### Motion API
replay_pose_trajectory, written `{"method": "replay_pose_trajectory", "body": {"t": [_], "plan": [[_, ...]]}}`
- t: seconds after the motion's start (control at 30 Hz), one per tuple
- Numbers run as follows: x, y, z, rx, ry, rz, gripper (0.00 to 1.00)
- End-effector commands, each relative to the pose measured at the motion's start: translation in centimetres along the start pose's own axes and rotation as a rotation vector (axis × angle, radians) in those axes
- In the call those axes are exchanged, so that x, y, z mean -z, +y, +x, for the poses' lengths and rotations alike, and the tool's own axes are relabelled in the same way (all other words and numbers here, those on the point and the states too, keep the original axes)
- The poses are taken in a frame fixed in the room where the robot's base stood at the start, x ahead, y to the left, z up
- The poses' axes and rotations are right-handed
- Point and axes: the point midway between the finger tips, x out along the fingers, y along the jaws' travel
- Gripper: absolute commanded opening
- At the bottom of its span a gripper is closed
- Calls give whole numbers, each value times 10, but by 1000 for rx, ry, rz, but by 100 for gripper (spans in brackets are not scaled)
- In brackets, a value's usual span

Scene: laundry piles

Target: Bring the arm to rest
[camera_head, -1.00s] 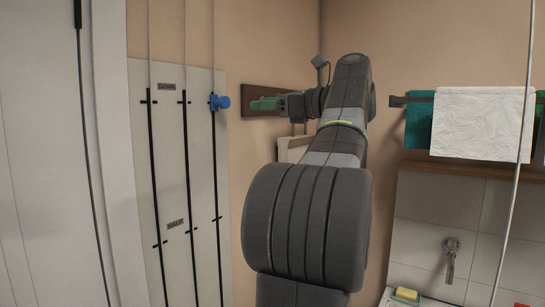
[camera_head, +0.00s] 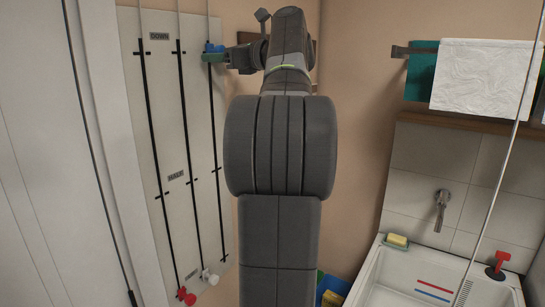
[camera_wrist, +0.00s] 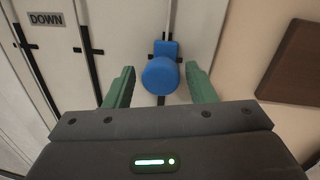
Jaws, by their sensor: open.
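My gripper (camera_head: 214,57) is at the top of the wall board in the head view, at the blue knob (camera_head: 213,47) on the right-hand slot. In the wrist view my gripper (camera_wrist: 160,88) is open, with one green finger on each side of the round blue knob (camera_wrist: 161,75). Both fingers look apart from the knob, with a gap on each side. The knob sits at the upper end of its slot, near the level of the "DOWN" label (camera_head: 160,36). My arm reaches up and across the middle of the head view.
A red knob (camera_head: 186,296) and a white knob (camera_head: 209,277) sit low on the board (camera_head: 166,120). A brown wooden piece (camera_wrist: 298,70) is on the wall to the right. A sink (camera_head: 395,267) and a rail with a white towel (camera_head: 481,78) stand at right.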

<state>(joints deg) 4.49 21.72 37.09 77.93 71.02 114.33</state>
Motion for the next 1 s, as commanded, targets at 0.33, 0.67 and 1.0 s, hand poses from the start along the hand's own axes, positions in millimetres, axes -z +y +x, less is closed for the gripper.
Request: {"method": "replay_pose_trajectory", "body": {"t": [0.33,0.67,1.0], "plan": [[-1,0,-2,1,-1,-1,50],[-2,-1,-44,6,-1,-1,50],[-3,-1,-105,4,1,-2,50]]}}
